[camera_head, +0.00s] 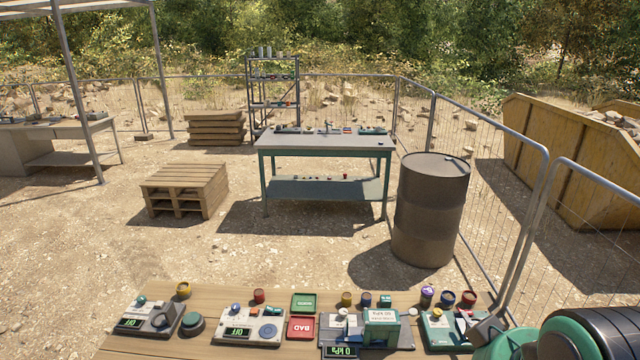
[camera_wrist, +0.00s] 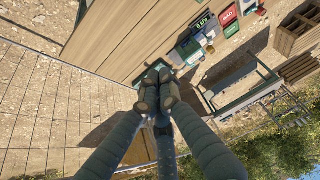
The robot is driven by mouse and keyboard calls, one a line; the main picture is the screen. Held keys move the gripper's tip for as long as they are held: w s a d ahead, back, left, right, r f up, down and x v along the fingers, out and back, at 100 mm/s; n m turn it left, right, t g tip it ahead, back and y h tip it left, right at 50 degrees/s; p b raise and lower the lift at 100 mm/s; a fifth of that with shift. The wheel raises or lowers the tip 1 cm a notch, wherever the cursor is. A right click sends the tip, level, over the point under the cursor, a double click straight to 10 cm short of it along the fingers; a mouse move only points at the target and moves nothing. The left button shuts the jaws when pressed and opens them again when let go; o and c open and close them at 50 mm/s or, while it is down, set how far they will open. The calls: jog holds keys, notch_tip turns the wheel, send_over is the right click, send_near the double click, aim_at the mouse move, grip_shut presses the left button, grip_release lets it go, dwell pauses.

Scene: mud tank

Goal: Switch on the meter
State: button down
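Two devices on the near wooden bench have displays reading OFF: a grey one at the left (camera_head: 152,317) and a paler one with a blue dial (camera_head: 250,326). A third device (camera_head: 368,331) reads 0 kPa. I cannot tell for certain which is the meter. It is also unclear which small knob or button is a power switch. My gripper shows in the wrist view (camera_wrist: 157,88) with its fingertips together and nothing visible between them. In the head view my arm is at the lower right, beside the bench's right end.
A green tray (camera_head: 303,302) and a red BAD tray (camera_head: 300,328) lie mid-bench. Small coloured jars stand along the back. A green device (camera_head: 444,331) sits at the right. A rusty barrel (camera_head: 431,210) and a mesh fence (camera_head: 480,170) stand beyond.

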jog(key=w+a+r+t, duration=0.2)
jog(key=w, duration=2)
jog(key=w+a+f+n+t+y+p, duration=0.1)
jog(key=w+a+f, duration=0.25)
jog(key=w, duration=0.55)
jog(key=w+a+f+t+p, duration=0.1)
jog(key=w+a+f, duration=0.1)
jog(key=w+a, duration=0.5)
jog(key=w+a+f+n+y, duration=0.2)
jog(key=w+a+f+y, duration=0.2)
jog(key=w+a+f, duration=0.75)
jog(key=a+f+n+g+y+p, duration=0.1)
jog(key=a+f+y, duration=0.3)
jog(key=a+f, duration=0.9)
jog(key=shift+w+a+f, duration=0.4)
jog(key=shift+w+f, duration=0.05)
jog(key=shift+f, duration=0.15)
